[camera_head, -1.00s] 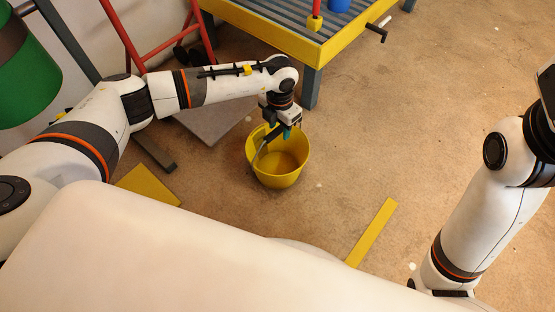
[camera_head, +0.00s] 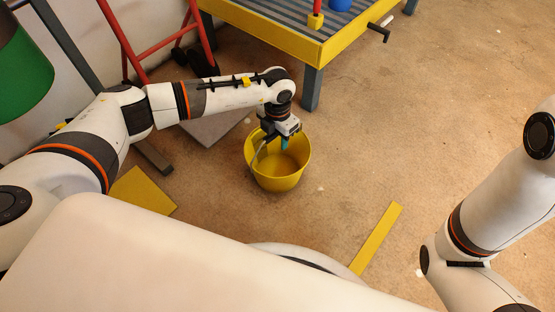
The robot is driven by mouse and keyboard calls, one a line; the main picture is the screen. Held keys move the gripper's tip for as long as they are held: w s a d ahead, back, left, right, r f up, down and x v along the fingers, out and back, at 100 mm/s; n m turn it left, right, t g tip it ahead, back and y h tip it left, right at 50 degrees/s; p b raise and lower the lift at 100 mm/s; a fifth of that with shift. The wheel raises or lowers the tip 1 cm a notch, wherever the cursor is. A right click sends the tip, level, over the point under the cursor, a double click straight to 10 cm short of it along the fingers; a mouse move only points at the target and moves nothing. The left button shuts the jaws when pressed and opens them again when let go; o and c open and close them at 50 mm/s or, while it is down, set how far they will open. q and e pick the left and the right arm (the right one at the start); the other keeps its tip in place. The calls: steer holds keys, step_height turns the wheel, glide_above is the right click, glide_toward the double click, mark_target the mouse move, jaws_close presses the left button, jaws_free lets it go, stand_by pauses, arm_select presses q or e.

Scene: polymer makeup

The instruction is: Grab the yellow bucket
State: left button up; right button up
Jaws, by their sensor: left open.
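The yellow bucket (camera_head: 281,181) stands upright on the floor in the middle of the view, with its open top facing up. My left gripper (camera_head: 270,150) hangs over the back left part of its mouth, pointing down. Its jaws are open and its fingers reach down over or into the bucket near the rim; I cannot tell whether they touch the wall. The bucket's handle is not clear to see. My right arm shows at the right, but its gripper is outside the view.
A yellow-edged table (camera_head: 290,42) with a crank stands behind the bucket. A red hand truck (camera_head: 160,45) and a green container (camera_head: 24,72) are at the left. Yellow strips (camera_head: 376,238) mark the floor. The floor right of the bucket is clear.

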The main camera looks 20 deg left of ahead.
arm_select(q)
steer(key=shift+f, duration=0.2)
stand_by(0.3)
jaws_close()
